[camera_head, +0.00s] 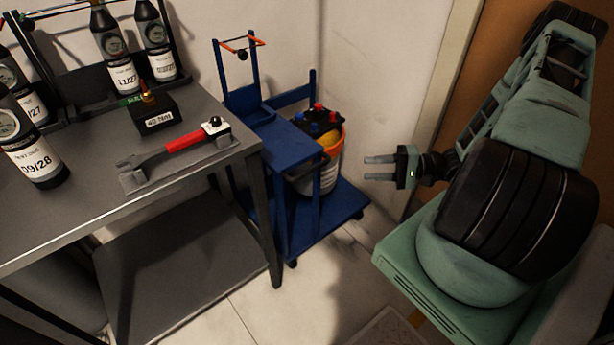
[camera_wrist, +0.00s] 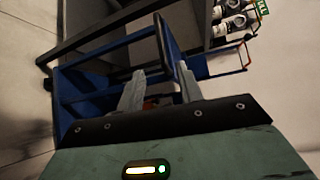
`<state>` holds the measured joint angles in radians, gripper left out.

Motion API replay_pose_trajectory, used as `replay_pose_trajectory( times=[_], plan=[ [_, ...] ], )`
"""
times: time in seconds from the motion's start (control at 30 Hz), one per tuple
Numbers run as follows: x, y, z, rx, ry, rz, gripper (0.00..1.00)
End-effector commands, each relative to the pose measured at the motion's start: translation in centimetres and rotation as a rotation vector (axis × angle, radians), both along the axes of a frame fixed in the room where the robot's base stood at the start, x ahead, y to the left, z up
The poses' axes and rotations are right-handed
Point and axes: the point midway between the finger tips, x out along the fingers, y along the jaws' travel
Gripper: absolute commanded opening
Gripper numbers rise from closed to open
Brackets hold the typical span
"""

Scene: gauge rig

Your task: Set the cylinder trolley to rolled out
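The blue cylinder trolley (camera_head: 293,140) stands in the corner by the wall, right beside the grey bench. It has an upright post frame with an orange bar (camera_head: 238,44) at its top and a low platform on castors. My gripper (camera_head: 366,168) is to the right of the trolley in the head view, apart from it, with its two fingers spread and nothing between them. In the wrist view the trolley (camera_wrist: 85,85) lies beyond my open fingers (camera_wrist: 160,68), which hide part of it. The orange bar (camera_wrist: 238,60) shows at the right there.
An orange-rimmed bucket (camera_head: 328,178) with red and blue tops stands at the trolley. The grey bench (camera_head: 90,215) bears dark bottles (camera_head: 30,150), a red-handled wrench (camera_head: 185,142) and a small black box (camera_head: 152,115). Pale floor (camera_head: 290,300) in front of the trolley is clear.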

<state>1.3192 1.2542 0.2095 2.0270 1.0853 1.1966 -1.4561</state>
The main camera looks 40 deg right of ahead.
Motion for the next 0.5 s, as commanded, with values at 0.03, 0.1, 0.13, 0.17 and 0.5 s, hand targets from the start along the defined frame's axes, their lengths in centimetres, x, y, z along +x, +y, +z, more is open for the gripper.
replay_pose_trajectory(
  times=[0.03,0.1,0.13,0.17,0.5],
  plan=[
    [0.4,0.6,0.0,0.001,0.000,0.006,0.36],
    [1.1,1.4,-0.1,0.003,0.001,0.007,0.36],
    [1.5,1.8,-0.2,0.003,0.001,0.008,0.36],
    [1.9,2.2,-0.3,0.002,0.001,0.009,0.36],
    [6.7,7.5,-1.3,0.002,0.003,0.009,0.36]
  ],
)
